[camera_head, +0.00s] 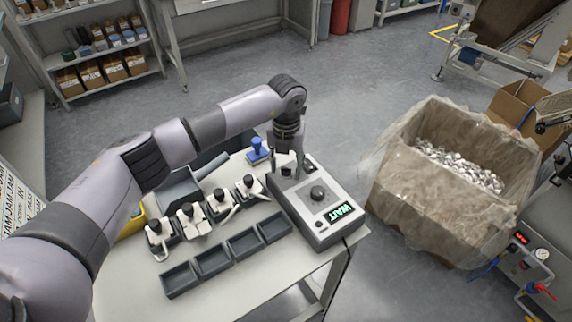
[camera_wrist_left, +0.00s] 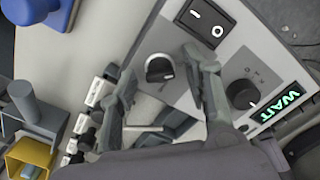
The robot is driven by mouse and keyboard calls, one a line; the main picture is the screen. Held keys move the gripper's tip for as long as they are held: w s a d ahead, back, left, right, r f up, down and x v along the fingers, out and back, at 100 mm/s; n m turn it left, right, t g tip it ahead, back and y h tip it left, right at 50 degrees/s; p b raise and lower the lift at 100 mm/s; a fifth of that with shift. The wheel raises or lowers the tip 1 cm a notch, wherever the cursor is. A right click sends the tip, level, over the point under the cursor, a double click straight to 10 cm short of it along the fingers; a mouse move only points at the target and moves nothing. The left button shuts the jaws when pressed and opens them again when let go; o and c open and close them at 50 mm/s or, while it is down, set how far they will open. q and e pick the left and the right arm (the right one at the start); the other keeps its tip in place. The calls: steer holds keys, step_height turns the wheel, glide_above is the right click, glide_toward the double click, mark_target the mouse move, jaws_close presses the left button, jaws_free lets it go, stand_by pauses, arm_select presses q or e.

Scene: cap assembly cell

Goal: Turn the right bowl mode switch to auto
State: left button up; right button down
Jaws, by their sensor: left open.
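A grey control box (camera_head: 335,226) stands on the table, with a lit green WAIT display (camera_head: 340,213) and a large black dial (camera_head: 318,192). In the left wrist view the box shows a black rotary switch (camera_wrist_left: 159,70), a rocker switch (camera_wrist_left: 206,18) marked I and O, and the dial (camera_wrist_left: 240,95). My left gripper (camera_head: 286,166) points down over the far end of the box. In the wrist view its open fingers (camera_wrist_left: 160,76) stand on either side of the rotary switch; contact cannot be told. I cannot read which switch is the right bowl's. My right gripper is not in view.
A plastic-lined carton (camera_head: 420,195) of shiny caps stands at right. Another panel (camera_head: 530,252) is at far right.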

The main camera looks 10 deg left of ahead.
mark_target(286, 168)
arm_select(q)
step_height(286, 168, up, 12)
stand_by(0.4)
stand_by(0.3)
